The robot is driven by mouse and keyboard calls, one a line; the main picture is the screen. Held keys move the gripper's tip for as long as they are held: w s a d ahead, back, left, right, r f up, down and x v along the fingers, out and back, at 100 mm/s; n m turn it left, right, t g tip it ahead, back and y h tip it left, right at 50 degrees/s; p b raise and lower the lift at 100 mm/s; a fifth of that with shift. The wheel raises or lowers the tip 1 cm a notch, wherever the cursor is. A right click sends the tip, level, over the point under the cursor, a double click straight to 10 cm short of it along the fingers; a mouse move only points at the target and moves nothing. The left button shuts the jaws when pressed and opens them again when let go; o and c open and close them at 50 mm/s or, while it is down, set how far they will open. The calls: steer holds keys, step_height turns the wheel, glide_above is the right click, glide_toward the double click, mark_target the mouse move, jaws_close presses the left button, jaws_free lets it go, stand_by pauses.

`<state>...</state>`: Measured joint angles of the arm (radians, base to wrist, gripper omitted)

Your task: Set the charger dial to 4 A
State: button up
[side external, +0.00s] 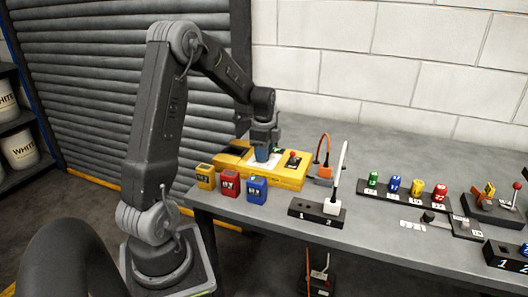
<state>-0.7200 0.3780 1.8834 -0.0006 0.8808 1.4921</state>
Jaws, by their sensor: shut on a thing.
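The yellow charger (289,180) lies on the grey bench near its left end. My gripper (262,155) points down over the middle of the charger, with its fingertips at the charger's top face. It is shut on the charger dial, which the fingers hide. I cannot read the dial's pointer or its scale from here. A red knob or lamp (292,155) stands on a dark patch right of the fingers.
Yellow (205,177), red (230,183) and blue (257,190) blocks stand along the front edge. A black socket block (305,209) with a white plug (332,208) and an orange-corded plug (324,171) are right of the charger. A rack of coloured pieces (400,198) stands further right.

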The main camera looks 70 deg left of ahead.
stand_by(0.4)
steer(key=o, duration=0.9)
step_height(320, 180, up, 14)
steer(key=shift+f, duration=0.1)
stand_by(0.3)
steer(key=s+d+r+n+t+y, duration=0.1)
steer(key=s+d+r+n, duration=0.1)
steer(key=d, duration=0.7)
steer(key=s+d+r+n+t, duration=0.1)
steer(key=s+d+n+t, duration=0.1)
steer(key=d, duration=0.6)
steer(key=s+d+f+n+t, duration=0.1)
steer(key=s+d, duration=0.2)
steer(key=s+d+f+n, duration=0.1)
steer(key=s+d+n, duration=0.1)
steer(key=s+d, duration=0.1)
steer(key=s+d+f+n+t+h, duration=0.1)
steer(key=s+d, duration=0.2)
steer(key=d, duration=0.2)
steer(key=shift+s+d+n+t, duration=0.1)
steer(key=shift+s+n+t, duration=0.2)
steer(key=shift+s+n, duration=0.1)
